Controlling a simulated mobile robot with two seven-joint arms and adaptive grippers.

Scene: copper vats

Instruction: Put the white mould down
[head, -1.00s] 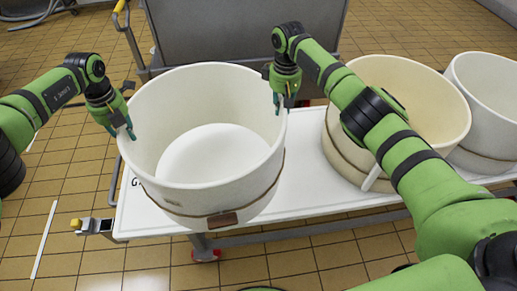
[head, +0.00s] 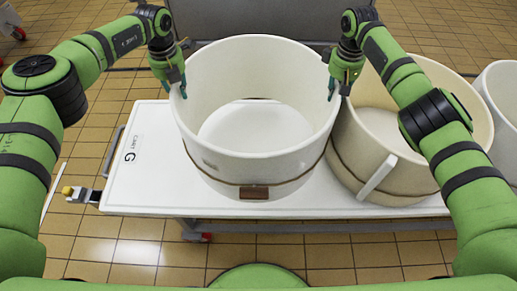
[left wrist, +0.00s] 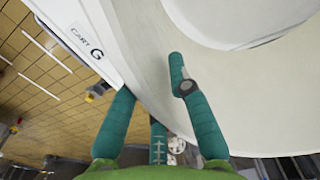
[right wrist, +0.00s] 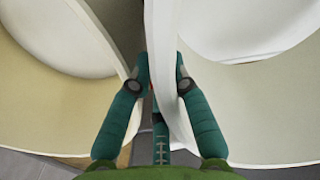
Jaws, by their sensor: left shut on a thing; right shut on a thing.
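The white mould (head: 235,165) is a large open round tub with a brown band and a small brown block low on its front. In the right wrist view the wall (right wrist: 158,60) runs between the fingers.
A cream mould (head: 440,105) stands close on the right, overlapping the white mould's edge in view. Another pale mould (head: 502,90) is at the right edge. A grey bin (head: 225,24) stands behind. The cart's left end is clear.

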